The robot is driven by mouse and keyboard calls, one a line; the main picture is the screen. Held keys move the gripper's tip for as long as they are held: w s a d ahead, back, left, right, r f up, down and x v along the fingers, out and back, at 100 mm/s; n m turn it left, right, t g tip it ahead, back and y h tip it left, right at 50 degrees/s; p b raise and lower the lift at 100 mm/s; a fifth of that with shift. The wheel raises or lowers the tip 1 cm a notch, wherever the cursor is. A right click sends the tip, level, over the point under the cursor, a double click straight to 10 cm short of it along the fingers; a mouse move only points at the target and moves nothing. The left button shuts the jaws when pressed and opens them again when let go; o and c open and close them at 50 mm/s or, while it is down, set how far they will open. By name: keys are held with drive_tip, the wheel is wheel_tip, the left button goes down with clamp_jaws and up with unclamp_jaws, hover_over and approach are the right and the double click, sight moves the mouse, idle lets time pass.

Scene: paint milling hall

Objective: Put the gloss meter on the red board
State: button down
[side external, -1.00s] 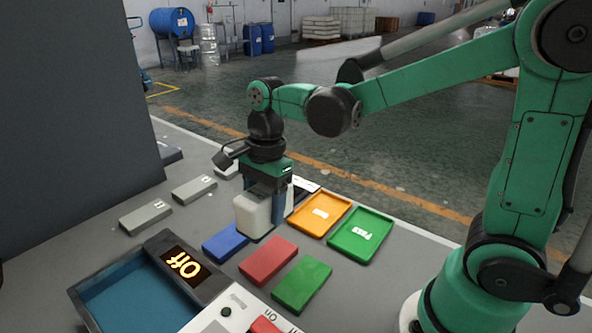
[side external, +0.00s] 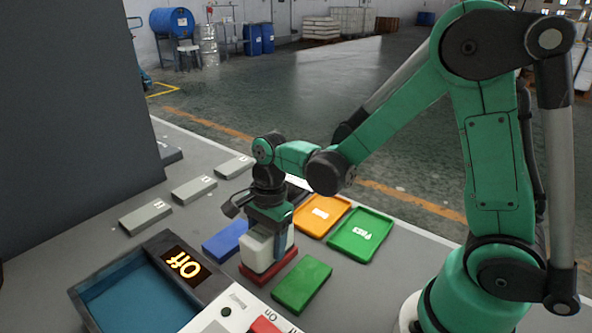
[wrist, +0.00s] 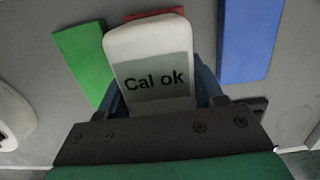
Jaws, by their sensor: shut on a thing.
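The gloss meter (side external: 258,252) is a white, rounded block. In the wrist view its display (wrist: 155,80) reads "Cal ok". My gripper (side external: 266,232) is shut on it and holds it upright over the red board (side external: 262,278). The meter covers most of the board; the board's near edges show around its foot. In the wrist view a strip of the red board (wrist: 240,14) shows behind the meter. I cannot tell whether the meter touches the board or hangs just above it.
A blue board (side external: 224,241) lies left of the red one, a green board (side external: 302,285) right. Orange (side external: 322,216) and green (side external: 358,235) trays stand behind. Grey blocks (side external: 146,217) lie left.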

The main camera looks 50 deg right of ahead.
drive_tip(key=shift+f, duration=0.15)
drive_tip(key=shift+c, duration=0.6)
unclamp_jaws()
